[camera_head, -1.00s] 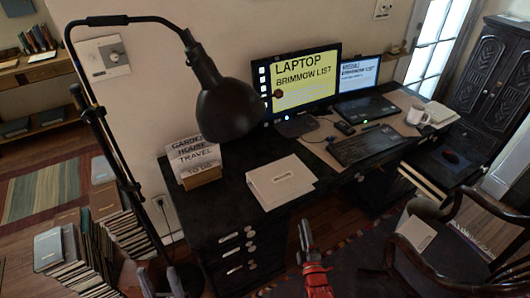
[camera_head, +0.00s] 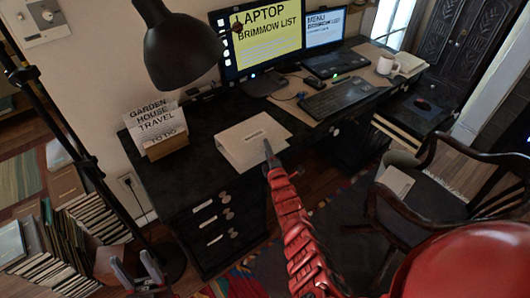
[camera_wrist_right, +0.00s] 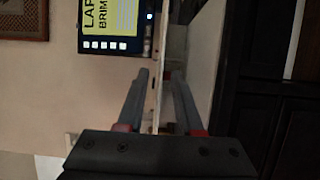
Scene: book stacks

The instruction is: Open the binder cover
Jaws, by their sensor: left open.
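The white binder (camera_head: 252,141) lies flat on the black desk, its cover down. My right gripper (camera_head: 268,148) reaches up from the front and its tip is at the binder's front edge. In the right wrist view the right gripper's fingers (camera_wrist_right: 160,100) are apart, with a thin pale edge between them. A pale slab, probably the binder (camera_wrist_right: 208,62), shows beside and behind the right-hand finger. Whether the fingers touch it cannot be told. My left gripper (camera_head: 140,275) is open and empty low at the left, in front of the desk.
The lamp (camera_head: 184,45) hangs over the desk's left part. A box of cards (camera_head: 157,134) stands left of the binder. The monitor (camera_head: 265,38), keyboard (camera_head: 338,96) and mug (camera_head: 388,64) are behind and right. A wooden chair (camera_head: 435,195) stands front right. Books (camera_head: 60,240) are at lower left.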

